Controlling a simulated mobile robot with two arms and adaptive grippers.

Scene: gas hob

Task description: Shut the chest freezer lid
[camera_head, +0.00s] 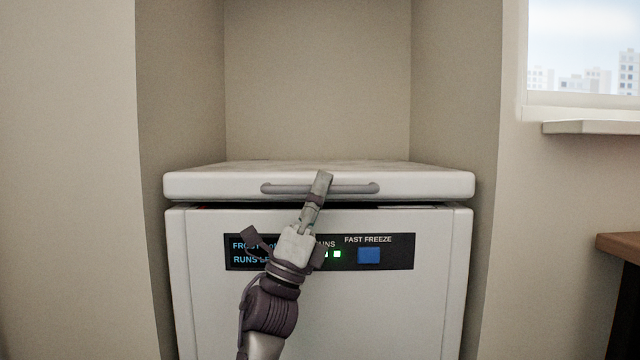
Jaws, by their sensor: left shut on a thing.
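The chest freezer (410,310) is a white box standing in a wall recess. Its white lid (425,185) lies almost level over the body, with a thin dark gap showing under its front edge. A grey bar handle (352,188) runs along the lid's front. My left gripper (319,188) reaches up from below, its fingers shut on the handle near its middle. The fingers hide part of the handle. My right gripper is not in view.
A black control panel (400,252) with a blue button (369,256) and green lights is on the freezer front, partly hidden by my left arm. Recess walls stand close on both sides. A brown wooden top (622,246) and a window sill (592,127) are at the right.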

